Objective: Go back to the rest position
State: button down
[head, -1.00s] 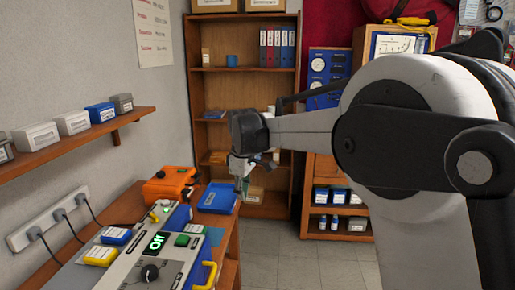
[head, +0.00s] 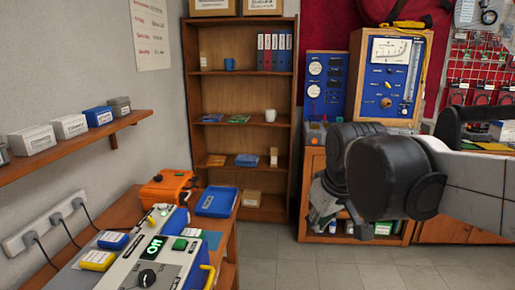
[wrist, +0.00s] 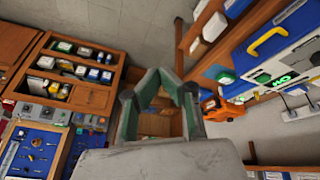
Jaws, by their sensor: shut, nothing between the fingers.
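My gripper (head: 328,205) hangs in the air at the right of the head view, in front of the low wooden cabinet, with my dark wrist joint partly covering it. In the wrist view its green-grey fingers (wrist: 161,82) are shut with nothing held between them. It is well away from the testbench (head: 150,262), which stands at lower left with a lit green display (head: 153,248), a black knob (head: 148,278) and a yellow handle (head: 207,278).
A blue tray (head: 217,201) and an orange case (head: 168,187) lie on the bench. A tall wooden shelf (head: 243,94) stands behind. Blue gauge panels (head: 325,85) sit on the cabinet (head: 312,165) behind my arm. Open floor (head: 300,262) lies between bench and arm.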

jog(key=s+d+f+m+t, duration=0.1)
jog(key=s+d+f+m, duration=0.1)
jog(key=s, duration=0.5)
jog(key=s+d+f+m+t, duration=0.1)
jog(key=s+d+f+m, duration=0.2)
jog(key=s, duration=0.4)
notch_tip(320, 180, down, 2)
jog(key=shift+d+f+h, duration=0.1)
jog(key=shift+d+h, duration=0.2)
jog(key=shift+d, duration=0.4)
